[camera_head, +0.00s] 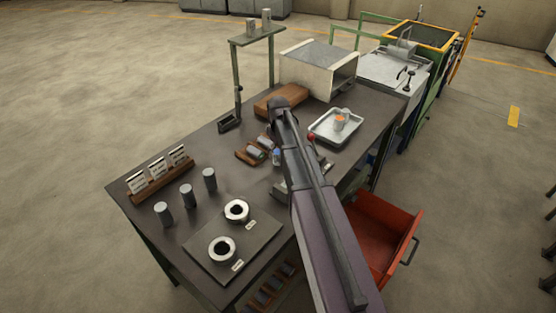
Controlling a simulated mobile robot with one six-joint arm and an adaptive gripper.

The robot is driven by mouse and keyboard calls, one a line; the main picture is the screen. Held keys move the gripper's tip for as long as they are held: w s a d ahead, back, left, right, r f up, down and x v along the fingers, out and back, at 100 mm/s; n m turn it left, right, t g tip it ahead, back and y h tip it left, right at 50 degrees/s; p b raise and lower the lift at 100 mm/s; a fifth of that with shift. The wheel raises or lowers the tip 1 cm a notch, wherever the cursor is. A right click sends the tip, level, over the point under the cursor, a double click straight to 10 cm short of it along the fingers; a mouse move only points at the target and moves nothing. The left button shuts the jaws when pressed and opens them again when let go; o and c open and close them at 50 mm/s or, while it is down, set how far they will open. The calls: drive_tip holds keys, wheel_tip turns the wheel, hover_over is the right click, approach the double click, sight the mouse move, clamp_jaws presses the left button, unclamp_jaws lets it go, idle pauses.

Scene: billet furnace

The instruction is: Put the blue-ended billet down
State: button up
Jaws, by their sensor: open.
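The blue-ended billet (276,154) is small in view, close to the left side of my arm, with its blue end showing. It is at the right end of a wooden rack (243,155) that holds billets with green and red ends. I cannot tell whether it rests in the rack or on the table. My gripper (273,135) is mostly hidden by my own arm, just above the blue-ended billet. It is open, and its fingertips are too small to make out.
The dark table (222,135) also carries a metal tray (335,137) with an orange-marked billet, a plate with two rings (234,240), several grey cylinders (187,196), a card stand (160,172) and a furnace box (318,68). A red drawer (385,235) stands open at the right.

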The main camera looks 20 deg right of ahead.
sight(278, 158)
drive_tip(key=shift+f+b, duration=1.75)
drive_tip(key=shift+f, duration=0.25)
clamp_jaws()
